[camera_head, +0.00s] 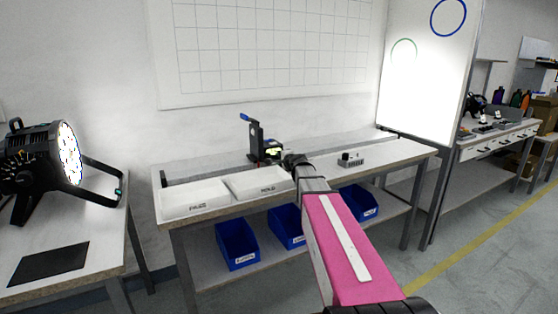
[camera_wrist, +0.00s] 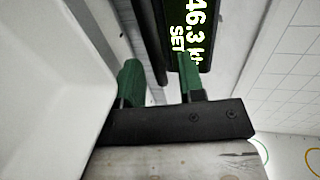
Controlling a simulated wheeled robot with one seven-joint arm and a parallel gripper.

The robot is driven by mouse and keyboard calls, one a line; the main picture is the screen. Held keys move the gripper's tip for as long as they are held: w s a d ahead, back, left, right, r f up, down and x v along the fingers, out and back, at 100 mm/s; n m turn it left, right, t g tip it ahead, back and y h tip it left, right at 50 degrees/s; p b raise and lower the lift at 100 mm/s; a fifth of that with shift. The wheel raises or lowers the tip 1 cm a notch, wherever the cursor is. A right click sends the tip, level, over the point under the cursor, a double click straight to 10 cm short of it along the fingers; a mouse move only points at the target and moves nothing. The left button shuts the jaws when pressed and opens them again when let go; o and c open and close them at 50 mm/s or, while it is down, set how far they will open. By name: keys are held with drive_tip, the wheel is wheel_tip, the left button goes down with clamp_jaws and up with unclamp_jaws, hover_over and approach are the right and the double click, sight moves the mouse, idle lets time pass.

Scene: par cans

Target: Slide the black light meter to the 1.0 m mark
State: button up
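The black light meter (camera_head: 257,143) stands upright on the rail along the back of the middle bench, with a blue piece on top and a lit yellow-green display low on its right. In the wrist view its display (camera_wrist: 192,22) reads about "46.3 k" and "SET", close ahead of my fingers. My gripper (camera_wrist: 160,85) has two green fingers standing apart, the right one overlapping the display's lower edge. A dark narrow bar shows between them; I cannot tell whether either finger touches it. In the head view my wrist (camera_head: 300,165) is just right of the meter. The distance marks are not readable.
Two white trays (camera_head: 195,199) sit at the bench's front left; a white tray wall fills the wrist view's left. A small grey box (camera_head: 350,160) lies to the right. A lit par can (camera_head: 45,165) stands on the left bench, and a bright whiteboard (camera_head: 425,75) at the right.

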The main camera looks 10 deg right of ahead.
drive_tip(key=shift+w+a+f, duration=0.15)
drive_tip(key=shift+w+a, duration=0.05)
drive_tip(key=shift+w, duration=0.35)
clamp_jaws()
drive_tip(key=w+d, duration=0.2)
drive_tip(key=d, duration=0.5)
drive_tip(key=w+d, duration=0.2)
drive_tip(key=d, duration=0.5)
drive_tip(key=w+d, duration=0.3)
drive_tip(key=d, duration=0.5)
drive_tip(key=shift+w, duration=0.1)
unclamp_jaws()
